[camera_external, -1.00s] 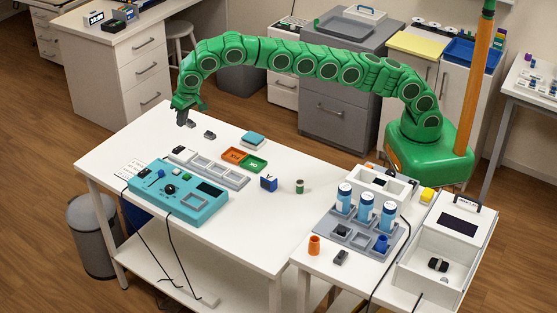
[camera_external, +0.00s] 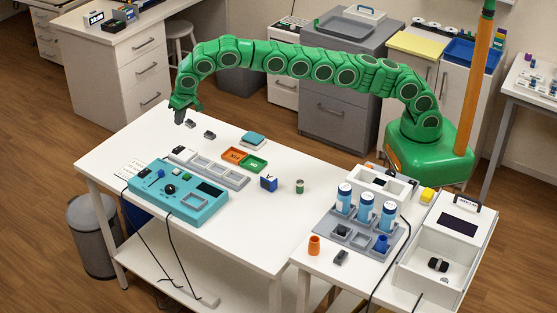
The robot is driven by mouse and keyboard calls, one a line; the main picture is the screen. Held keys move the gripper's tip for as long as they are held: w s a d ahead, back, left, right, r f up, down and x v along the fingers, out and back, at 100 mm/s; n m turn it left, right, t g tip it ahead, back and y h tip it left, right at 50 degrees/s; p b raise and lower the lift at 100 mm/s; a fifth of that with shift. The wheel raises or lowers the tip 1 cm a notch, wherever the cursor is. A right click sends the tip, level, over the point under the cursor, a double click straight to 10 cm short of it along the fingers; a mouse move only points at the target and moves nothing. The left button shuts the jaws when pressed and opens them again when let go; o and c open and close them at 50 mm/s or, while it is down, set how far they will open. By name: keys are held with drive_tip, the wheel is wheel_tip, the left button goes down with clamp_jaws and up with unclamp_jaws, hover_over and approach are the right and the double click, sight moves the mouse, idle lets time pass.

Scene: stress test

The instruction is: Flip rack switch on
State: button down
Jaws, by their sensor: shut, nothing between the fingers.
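My gripper (camera_external: 180,117) is shut and empty at the far left end of the white table (camera_external: 290,222), above or beside two small dark grey pieces (camera_external: 209,134). A teal control panel (camera_external: 205,213) with a black knob, small levers and a dark screen lies on the table in front of it, clear of the gripper. A grey rack (camera_external: 330,226) holding several blue-and-white bottles stands on the right part of the table, far from the gripper. I cannot tell which small part is the rack switch.
Orange and green trays (camera_external: 257,164), a grey compartment tray (camera_external: 236,181), a blue block (camera_external: 268,183) and a small green cylinder (camera_external: 300,186) stand mid-table. A white box (camera_external: 447,222) is at the right. Black cables hang from the teal panel. The table's front middle is clear.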

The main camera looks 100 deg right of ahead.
approach(175, 150)
drive_tip(key=x, duration=0.5)
drive_tip(key=shift+d+f, duration=0.2)
drive_tip(key=shift+d, duration=0.25)
drive_tip(key=shift+f, duration=0.4)
drive_tip(key=shift+w+a+f, duration=0.1)
drive_tip(key=shift+a, duration=0.05)
drive_tip(key=shift+w+a+f, duration=0.1)
drive_tip(key=shift+f, duration=0.25)
drive_tip(key=shift+r, duration=0.15)
drive_tip(key=shift+d+r, duration=0.1)
drive_tip(key=shift+d, duration=0.25)
drive_tip(key=shift+s+d, duration=0.25)
drive_tip(key=shift+s, duration=0.35)
drive_tip(key=shift+r, duration=0.1)
